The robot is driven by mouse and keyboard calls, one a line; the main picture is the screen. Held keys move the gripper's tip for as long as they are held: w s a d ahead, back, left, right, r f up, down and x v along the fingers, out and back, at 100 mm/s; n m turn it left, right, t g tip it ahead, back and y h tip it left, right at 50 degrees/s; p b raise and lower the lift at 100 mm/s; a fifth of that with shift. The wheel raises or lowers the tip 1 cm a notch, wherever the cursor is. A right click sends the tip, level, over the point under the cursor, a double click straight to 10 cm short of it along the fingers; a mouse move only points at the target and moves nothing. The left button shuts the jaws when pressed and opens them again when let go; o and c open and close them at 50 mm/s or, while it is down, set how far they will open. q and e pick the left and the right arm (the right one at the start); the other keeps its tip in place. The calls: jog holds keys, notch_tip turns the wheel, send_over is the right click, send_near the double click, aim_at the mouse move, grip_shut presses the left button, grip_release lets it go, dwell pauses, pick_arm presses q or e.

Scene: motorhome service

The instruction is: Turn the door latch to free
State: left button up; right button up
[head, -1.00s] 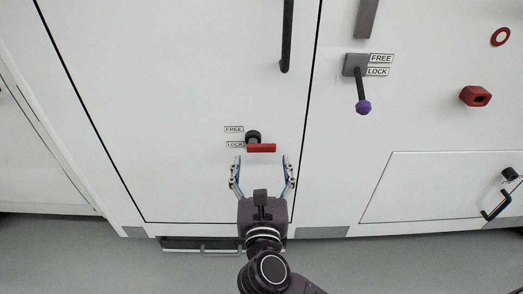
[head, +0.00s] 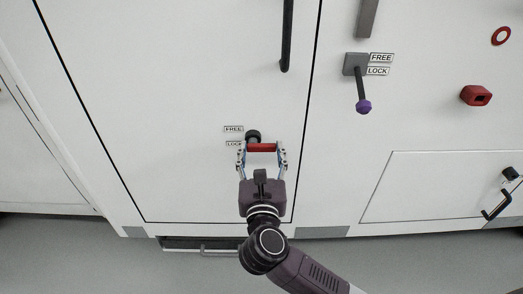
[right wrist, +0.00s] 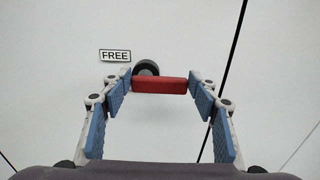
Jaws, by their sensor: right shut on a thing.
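The door latch is a red bar (head: 262,147) on a black round pivot (head: 253,136), mounted on a white door (head: 150,100). The bar lies level, beside the LOCK label (head: 234,144) and below the FREE label (head: 233,129). In the right wrist view the red bar (right wrist: 160,86) runs across between the fingers, with the pivot (right wrist: 146,68) behind its left part. My right gripper (head: 262,150) is shut on the bar, with one finger at each end. In the right wrist view the LOCK label is not visible. My left gripper is not in view.
Right of the door seam, a purple-knobbed lever (head: 362,92) has its own FREE and LOCK labels. A black handle (head: 286,40) is above. A red block (head: 475,96) is at right. A step with a rail (head: 200,247) lies below the door.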

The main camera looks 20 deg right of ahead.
aim_at(248, 148)
jog(key=shift+r+n+p, duration=0.2)
jog(key=shift+n+p, duration=0.2)
jog(key=shift+p, duration=0.35)
jog(key=shift+c, duration=0.3)
jog(key=n+p, duration=0.3)
jog(key=p, duration=0.1)
jog(key=a+r+n+p, duration=0.1)
jog(key=n+p, duration=0.3)
jog(key=a+n+p, duration=0.1)
jog(key=n+p, duration=0.3)
jog(key=p, duration=0.1)
jog(key=shift+w+r, duration=0.2)
jog(key=shift+w, duration=0.05)
jog(key=n+p, duration=0.2)
jog(key=n, duration=0.1)
jog(key=shift+w+a+f+n+p, duration=0.1)
jog(key=shift+a+n+p, duration=0.2)
jog(key=shift+p, duration=0.1)
jog(key=shift+a+f+n+p, duration=0.15)
jog(key=shift+n+p, duration=0.25)
jog(key=shift+n, duration=0.25)
jog(key=shift+a+f+n+p, duration=0.1)
jog(key=shift+n+p, duration=0.3)
jog(key=shift+n, duration=0.25)
jog(key=shift+c, duration=0.2)
jog(key=o, duration=1.2)
jog(key=shift+w, duration=0.1)
jog(key=shift+c, duration=0.2)
jog(key=v, duration=1.2)
